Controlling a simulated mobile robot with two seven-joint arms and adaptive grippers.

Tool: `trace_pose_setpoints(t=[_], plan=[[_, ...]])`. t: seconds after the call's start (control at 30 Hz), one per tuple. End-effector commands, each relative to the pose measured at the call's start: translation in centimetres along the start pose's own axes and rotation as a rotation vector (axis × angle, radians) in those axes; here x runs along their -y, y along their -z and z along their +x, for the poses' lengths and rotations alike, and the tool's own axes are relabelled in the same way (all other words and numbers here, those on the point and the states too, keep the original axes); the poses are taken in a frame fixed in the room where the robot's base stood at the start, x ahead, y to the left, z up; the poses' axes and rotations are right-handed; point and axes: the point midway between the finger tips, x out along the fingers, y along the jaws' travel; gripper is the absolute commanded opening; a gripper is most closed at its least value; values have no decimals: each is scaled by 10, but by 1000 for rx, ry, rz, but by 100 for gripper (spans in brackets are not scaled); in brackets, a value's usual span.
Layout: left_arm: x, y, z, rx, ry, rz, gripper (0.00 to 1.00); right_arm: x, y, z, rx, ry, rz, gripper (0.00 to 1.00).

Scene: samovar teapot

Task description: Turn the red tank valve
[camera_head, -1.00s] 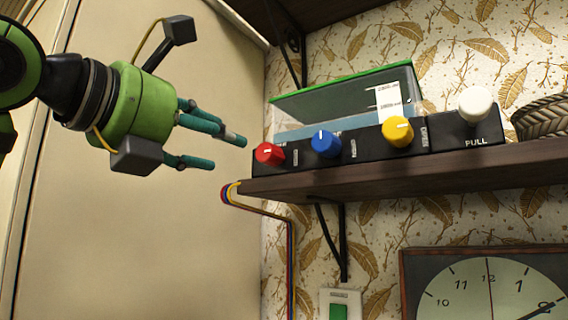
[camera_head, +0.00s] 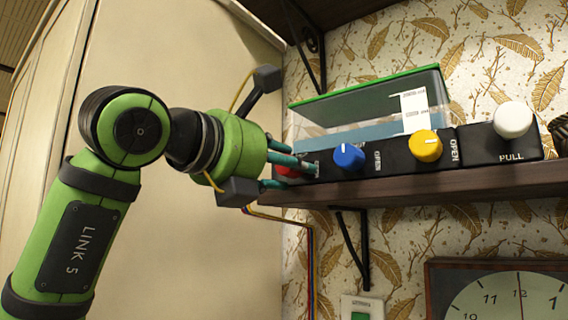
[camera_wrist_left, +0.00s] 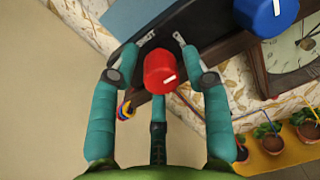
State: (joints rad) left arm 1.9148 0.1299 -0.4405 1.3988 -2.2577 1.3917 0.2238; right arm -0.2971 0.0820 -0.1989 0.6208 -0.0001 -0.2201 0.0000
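The red tank valve is a red knob (camera_head: 288,172) at the left end of a black control panel (camera_head: 390,157). In the head view it is mostly hidden by the fingers of my left gripper (camera_head: 299,174). In the left wrist view the red knob (camera_wrist_left: 159,73), with a white mark on its face, sits between the teal fingers of my left gripper (camera_wrist_left: 163,40). Two fingers reach past its sides and a third lies below it. The fingers are spread, with gaps visible beside the knob. My right gripper is in neither view.
A blue knob (camera_head: 348,157), a yellow knob (camera_head: 426,146) and a white knob (camera_head: 513,120) follow on the panel. A clear tank (camera_head: 370,106) stands behind. The wooden shelf (camera_head: 400,188) runs underneath. A clock (camera_head: 510,300) hangs below.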

Motion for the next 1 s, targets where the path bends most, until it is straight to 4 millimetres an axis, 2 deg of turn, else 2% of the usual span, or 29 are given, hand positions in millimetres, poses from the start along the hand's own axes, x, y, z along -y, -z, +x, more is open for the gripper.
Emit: trace_pose_setpoints(t=[0.03,0.07,0.1,0.57,0.77,1.0], plan=[[0,0,0,0,0,0,18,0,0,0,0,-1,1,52],[0,0,0,0,0,0,6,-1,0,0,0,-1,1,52],[0,0,0,0,0,0,0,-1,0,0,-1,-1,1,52],[0,1,0,1,0,-42,0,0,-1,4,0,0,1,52],[1,3,0,5,-1,-153,0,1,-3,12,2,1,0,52],[1,4,0,16,-3,-365,0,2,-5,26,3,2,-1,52]])
